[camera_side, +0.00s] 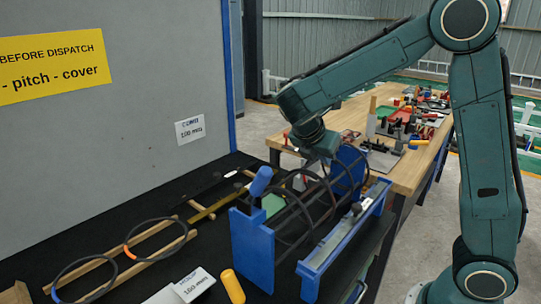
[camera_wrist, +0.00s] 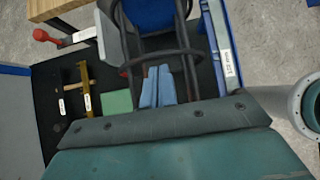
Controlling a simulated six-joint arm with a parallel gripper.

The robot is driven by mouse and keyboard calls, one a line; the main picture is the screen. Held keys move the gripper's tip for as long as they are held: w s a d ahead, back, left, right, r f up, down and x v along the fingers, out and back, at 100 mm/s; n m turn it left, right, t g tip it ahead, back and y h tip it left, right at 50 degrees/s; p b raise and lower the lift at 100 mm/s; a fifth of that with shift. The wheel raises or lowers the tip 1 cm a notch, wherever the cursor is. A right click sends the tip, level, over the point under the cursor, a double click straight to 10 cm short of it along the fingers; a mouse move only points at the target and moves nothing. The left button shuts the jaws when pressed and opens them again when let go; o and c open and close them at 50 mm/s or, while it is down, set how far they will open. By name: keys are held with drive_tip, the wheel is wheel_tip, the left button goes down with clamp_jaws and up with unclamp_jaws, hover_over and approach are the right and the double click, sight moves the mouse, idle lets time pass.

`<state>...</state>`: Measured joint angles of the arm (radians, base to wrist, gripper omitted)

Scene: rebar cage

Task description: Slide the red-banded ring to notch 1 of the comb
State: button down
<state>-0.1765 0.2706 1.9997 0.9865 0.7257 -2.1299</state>
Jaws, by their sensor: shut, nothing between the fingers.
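The rebar cage of dark rods and rings (camera_side: 291,222) stands between blue end plates (camera_side: 252,250). A dark ring (camera_wrist: 160,56) crosses the rods in the wrist view, near a small reddish mark. I cannot tell for sure whether this is the red-banded ring. My gripper (camera_wrist: 157,72) has its two pale blue fingers together, empty, between the rods close to that ring. In the side view the fingers are mostly hidden among cage and wrist. A yellow-brown bar (camera_wrist: 86,92), possibly the comb, lies left of the cage; its notches are too small to read.
An orange-banded ring (camera_side: 152,236) and a blue-banded ring (camera_side: 74,278) lie on wooden rails at the left. A long blue-sided tray (camera_side: 345,240) runs beside the cage. A yellow cylinder (camera_side: 232,286) stands in front. A cluttered wooden bench (camera_side: 410,170) is behind.

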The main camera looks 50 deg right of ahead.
drive_tip(key=shift+d, duration=0.4)
drive_tip(key=shift+d+f, duration=0.1)
drive_tip(key=shift+d, duration=0.45)
drive_tip(key=a+f+v, duration=0.1)
drive_tip(key=a+v, duration=0.1)
drive_tip(key=v, duration=1.1)
drive_tip(key=shift+f, duration=0.3)
